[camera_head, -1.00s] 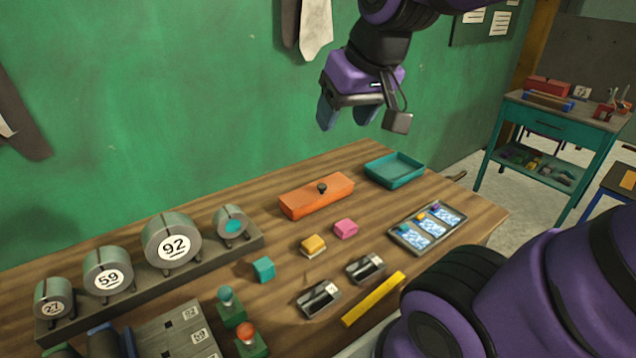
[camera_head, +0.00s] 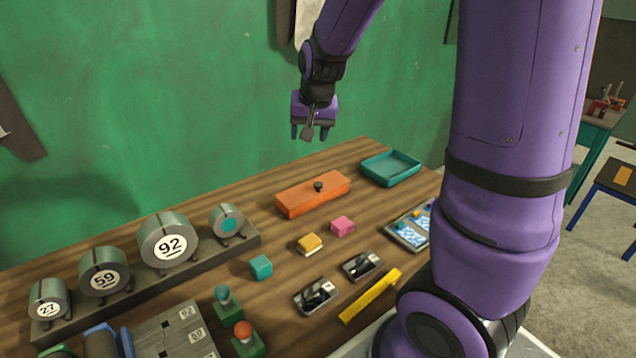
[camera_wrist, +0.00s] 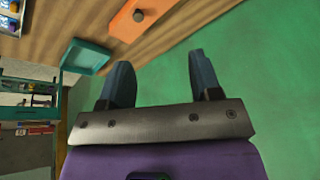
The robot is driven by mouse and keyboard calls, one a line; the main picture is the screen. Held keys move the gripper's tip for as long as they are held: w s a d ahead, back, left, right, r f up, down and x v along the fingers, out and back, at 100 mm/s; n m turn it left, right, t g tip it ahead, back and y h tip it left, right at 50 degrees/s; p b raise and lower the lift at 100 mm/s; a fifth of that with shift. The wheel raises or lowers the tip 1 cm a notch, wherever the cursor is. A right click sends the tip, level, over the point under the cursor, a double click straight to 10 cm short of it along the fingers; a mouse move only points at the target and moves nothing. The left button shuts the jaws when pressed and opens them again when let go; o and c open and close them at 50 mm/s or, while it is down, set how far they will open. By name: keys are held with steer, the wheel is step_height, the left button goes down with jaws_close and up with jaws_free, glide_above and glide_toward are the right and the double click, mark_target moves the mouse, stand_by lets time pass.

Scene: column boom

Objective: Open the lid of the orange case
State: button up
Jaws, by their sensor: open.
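The orange case (camera_head: 301,201) is a long, low box on the wooden table near the green wall. Its lid is closed, with a dark round knob (camera_head: 318,186) on top. In the wrist view the case (camera_wrist: 125,33) shows at the top, with its knob (camera_wrist: 139,15), beyond the fingers. My gripper (camera_head: 310,134) hangs above and behind the case, near the wall, with clear air between them. In the wrist view my gripper (camera_wrist: 160,80) has its two blue-grey fingers spread wide, with nothing between them.
A teal tray (camera_head: 413,166) stands right of the case. In front lie a yellow block (camera_head: 309,244), a pink block (camera_head: 342,226) and a teal cube (camera_head: 261,267). A rack of round gauges (camera_head: 168,243) stands left. The green wall (camera_head: 150,90) is close behind.

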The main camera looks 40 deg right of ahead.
mark_target(318, 183)
steer(key=w+d+f+m+h, duration=0.1)
steer(key=w+d+f, duration=0.2)
steer(key=f, duration=0.5)
steer(key=w+d+f, duration=0.3)
steer(key=w+f, duration=0.1)
steer(key=f, duration=0.4)
steer(key=w+d+f+m+h, duration=0.1)
steer(key=w+d+f, duration=0.3)
steer(key=f, duration=0.4)
steer(key=shift+f+m+g+h, duration=0.25)
steer(key=shift+m+g+h, duration=0.05)
steer(key=shift+c, duration=0.4)
jaws_close()
